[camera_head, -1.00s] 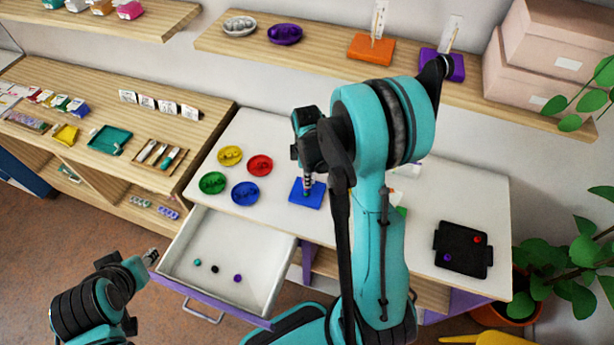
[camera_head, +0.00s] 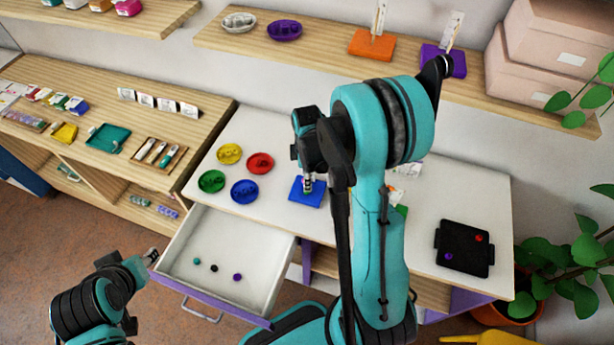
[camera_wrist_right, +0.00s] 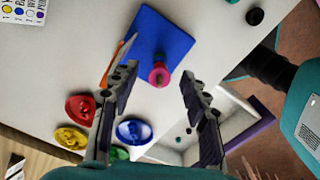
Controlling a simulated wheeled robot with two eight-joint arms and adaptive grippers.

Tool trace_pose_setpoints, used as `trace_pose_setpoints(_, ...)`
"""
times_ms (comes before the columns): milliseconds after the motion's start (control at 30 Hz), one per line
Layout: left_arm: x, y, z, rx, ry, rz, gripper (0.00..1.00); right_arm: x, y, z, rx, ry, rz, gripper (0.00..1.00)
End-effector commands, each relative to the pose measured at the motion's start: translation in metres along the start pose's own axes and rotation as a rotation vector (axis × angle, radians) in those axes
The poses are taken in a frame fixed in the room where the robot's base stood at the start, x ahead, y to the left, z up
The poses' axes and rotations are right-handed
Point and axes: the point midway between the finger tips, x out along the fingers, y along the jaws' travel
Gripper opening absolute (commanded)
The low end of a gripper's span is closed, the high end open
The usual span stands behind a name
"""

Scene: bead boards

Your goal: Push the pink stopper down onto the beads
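The blue board (camera_head: 298,198) lies on the white table below my right gripper (camera_head: 308,176). A short post with a stack of beads (camera_head: 307,187) stands on it. In the right wrist view the blue board (camera_wrist_right: 165,35) is at the top centre. The pink stopper (camera_wrist_right: 158,76) shows near its edge, between the spread fingertips of my right gripper (camera_wrist_right: 160,72). There is a gap on both sides, so the gripper is open. The beads are mostly hidden from this angle. My left gripper (camera_head: 150,255) is low at the left, beside the drawer, its fingers too small to judge.
Green (camera_head: 211,181), yellow (camera_head: 229,154), red (camera_head: 260,163) and blue (camera_head: 244,191) bead dishes stand left of the board. An open drawer (camera_head: 270,270) holds small balls. A black tray (camera_head: 464,262) with red and purple pieces lies at the right. My right arm covers the middle.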

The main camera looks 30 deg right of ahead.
Motion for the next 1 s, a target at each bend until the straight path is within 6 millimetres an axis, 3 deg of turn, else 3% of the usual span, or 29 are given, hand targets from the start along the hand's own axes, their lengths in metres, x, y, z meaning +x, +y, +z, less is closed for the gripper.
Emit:
trace_pose_setpoints(267, 0.0, 0.0, 0.0, 0.0, 0.0, 0.0, 0.4, -0.007, 0.0, 0.0, 0.0, 0.0, 0.0, 0.46)
trace_pose_setpoints(700, 0.0, 0.0, 0.0, 0.0, 0.0, 0.0, 0.4, -0.095, -0.001, 0.0, 0.0, 0.0, 0.0, 0.46)
trace_pose_setpoints(1000, 0.0, 0.0, 0.0, 0.0, 0.0, 0.0, 0.4, -0.12, 0.0, 0.0, 0.0, 0.0, 0.0, 0.46)
